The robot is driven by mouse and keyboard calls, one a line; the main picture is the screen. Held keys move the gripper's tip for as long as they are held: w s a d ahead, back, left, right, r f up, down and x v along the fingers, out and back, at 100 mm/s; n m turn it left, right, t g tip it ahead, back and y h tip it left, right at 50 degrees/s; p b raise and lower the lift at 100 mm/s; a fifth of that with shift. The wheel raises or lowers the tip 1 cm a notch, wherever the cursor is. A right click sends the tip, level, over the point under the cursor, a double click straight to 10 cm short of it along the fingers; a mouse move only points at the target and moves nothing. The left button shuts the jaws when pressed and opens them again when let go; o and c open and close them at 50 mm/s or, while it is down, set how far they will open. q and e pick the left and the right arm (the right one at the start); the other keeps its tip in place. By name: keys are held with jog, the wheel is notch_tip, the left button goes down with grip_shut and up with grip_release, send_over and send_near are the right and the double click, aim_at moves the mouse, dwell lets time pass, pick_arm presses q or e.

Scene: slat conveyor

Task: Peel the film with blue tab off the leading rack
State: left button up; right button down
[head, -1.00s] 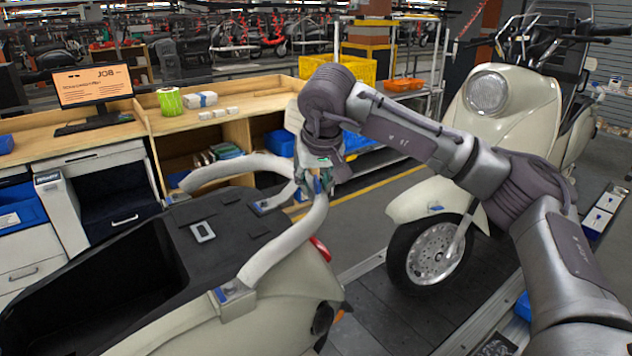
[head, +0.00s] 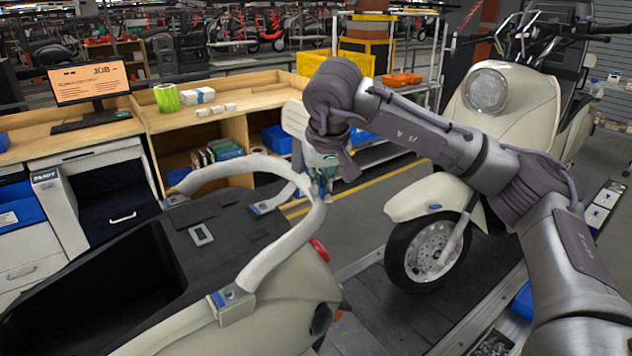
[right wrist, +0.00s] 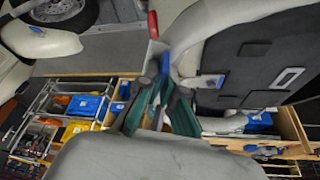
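The leading rack (head: 270,258) is a pale looped tube on the rear of the cream scooter at the lower left. Blue tabs (head: 231,294) show near its feet. In the right wrist view the rack tube (right wrist: 200,25) runs past the fingertips, with an upright blue strip (right wrist: 165,62) just beyond them. My right gripper (head: 325,187) is at the rack's far right bend, pointing down; its green fingers also show in the right wrist view (right wrist: 160,98). Whether the fingers pinch the blue strip is unclear. My left gripper is out of view.
A second cream scooter (head: 512,105) stands at the right, close to my right arm. A wooden bench (head: 245,92) with a monitor (head: 90,82) and a green roll (head: 167,98) is behind the rack. A red tail light (head: 319,250) sits below the rack's bend.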

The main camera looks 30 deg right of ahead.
jog(key=shift+s+d+r+p, duration=0.2)
jog(key=shift+s+r+p, duration=0.3)
jog(key=shift+r, duration=0.55)
jog(key=shift+s+d+r+p, duration=0.15)
jog(key=shift+s+r+p, duration=0.15)
jog(key=shift+s+r, duration=0.55)
jog(key=shift+w+r, duration=0.15)
jog(key=shift+w, duration=0.05)
jog(key=shift+s+r, duration=0.15)
jog(key=shift+r, duration=0.2)
jog(key=s+r+p, duration=0.3)
jog(key=s+r, duration=0.1)
jog(key=r, duration=0.2)
jog(key=shift+s+d+p, duration=0.15)
jog(key=shift+d+p, duration=0.15)
jog(key=shift+d, duration=0.15)
